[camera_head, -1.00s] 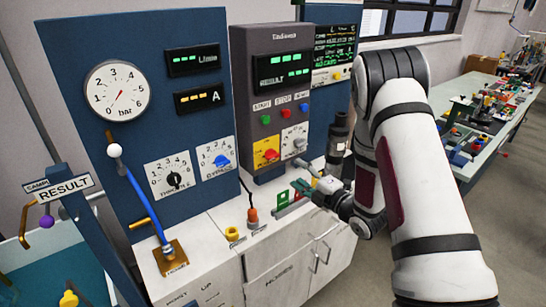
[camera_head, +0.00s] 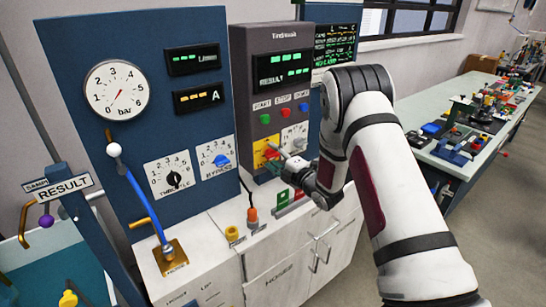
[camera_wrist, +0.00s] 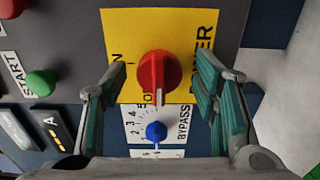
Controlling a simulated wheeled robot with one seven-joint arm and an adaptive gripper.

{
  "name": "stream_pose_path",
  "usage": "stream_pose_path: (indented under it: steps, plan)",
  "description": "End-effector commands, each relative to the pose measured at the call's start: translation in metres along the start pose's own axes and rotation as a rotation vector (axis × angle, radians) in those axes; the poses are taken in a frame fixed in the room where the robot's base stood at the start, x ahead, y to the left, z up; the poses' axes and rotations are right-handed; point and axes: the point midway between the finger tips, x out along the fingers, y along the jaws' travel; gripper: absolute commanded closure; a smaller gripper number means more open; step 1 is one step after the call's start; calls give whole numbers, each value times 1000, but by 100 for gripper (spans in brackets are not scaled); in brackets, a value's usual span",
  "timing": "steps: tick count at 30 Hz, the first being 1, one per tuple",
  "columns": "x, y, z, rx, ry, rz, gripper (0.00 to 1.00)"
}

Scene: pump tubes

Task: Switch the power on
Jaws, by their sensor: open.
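The red power knob (camera_head: 270,153) sits on a yellow plate (camera_head: 258,159) low on the grey panel. In the wrist view the red knob (camera_wrist: 157,72) on its yellow plate (camera_wrist: 150,22) lies between my fingers. Its white mark points down in that picture, while a partly hidden label ending in "N" is at the left. "POWER" is partly covered by my right-hand finger. My gripper (camera_wrist: 162,68) is open, with a finger on each side of the knob; I cannot tell whether either touches it. In the head view my gripper (camera_head: 285,157) is in front of the panel, close to the plate.
A blue bypass knob (camera_wrist: 156,131) is below the power knob in the wrist view, and a green start button (camera_wrist: 40,82) is left. A grey dial (camera_head: 297,137) is beside the yellow plate. The white cabinet (camera_head: 290,240) stands below.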

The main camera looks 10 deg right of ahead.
Motion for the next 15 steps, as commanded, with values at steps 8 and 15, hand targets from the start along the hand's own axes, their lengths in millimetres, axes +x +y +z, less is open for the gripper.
stream_pose_path:
  steps: [8,15]
  plan:
    - [7,0,0,1,-1,0,45]
    - [6,0,0,1,-1,0,72]
